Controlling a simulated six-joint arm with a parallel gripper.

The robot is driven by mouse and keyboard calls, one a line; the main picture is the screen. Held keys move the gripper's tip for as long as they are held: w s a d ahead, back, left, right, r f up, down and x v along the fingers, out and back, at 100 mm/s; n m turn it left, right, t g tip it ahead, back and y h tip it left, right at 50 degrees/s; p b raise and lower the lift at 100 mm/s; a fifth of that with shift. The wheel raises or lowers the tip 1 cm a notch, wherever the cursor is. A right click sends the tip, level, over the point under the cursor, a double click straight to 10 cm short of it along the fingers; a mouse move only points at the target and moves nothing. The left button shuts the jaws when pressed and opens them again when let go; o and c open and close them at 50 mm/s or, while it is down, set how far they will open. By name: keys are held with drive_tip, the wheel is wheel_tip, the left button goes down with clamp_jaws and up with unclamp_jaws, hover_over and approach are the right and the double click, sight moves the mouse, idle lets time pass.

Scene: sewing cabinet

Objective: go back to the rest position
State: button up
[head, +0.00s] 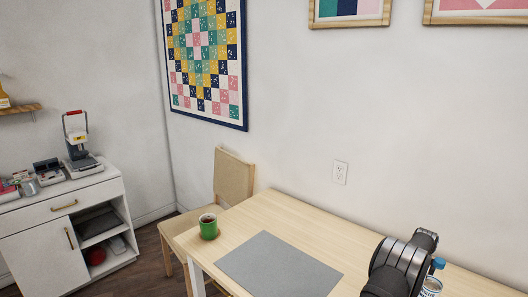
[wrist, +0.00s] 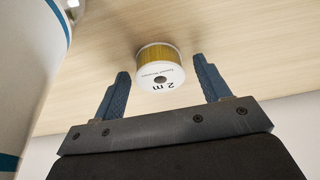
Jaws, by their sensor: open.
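In the wrist view my gripper (wrist: 162,88) is open, with its two blue fingers apart and nothing held between them. A spool (wrist: 160,68) with a yellow-gold winding and a white end marked "2 m" stands on the table just beyond the fingertips. The fingers do not visibly touch it.
A large white object (wrist: 30,60) with a blue band fills the left of the wrist view, close to the gripper. A green cup (head: 208,228) and a grey mat (head: 278,265) lie on the table. A bottle with a blue cap (head: 438,264) stands beside my arm. A chair (head: 233,178) stands behind.

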wheel_tip(320, 180, up, 16)
drive_tip(key=s+a, duration=0.7)
drive_tip(key=a, duration=0.4)
wheel_tip(320, 180, down, 6)
drive_tip(key=w+a, duration=0.1)
drive_tip(key=a, duration=0.1)
drive_tip(key=shift+w+f, duration=0.15)
drive_tip(key=shift+o, duration=0.2)
drive_tip(key=shift+a, duration=0.1)
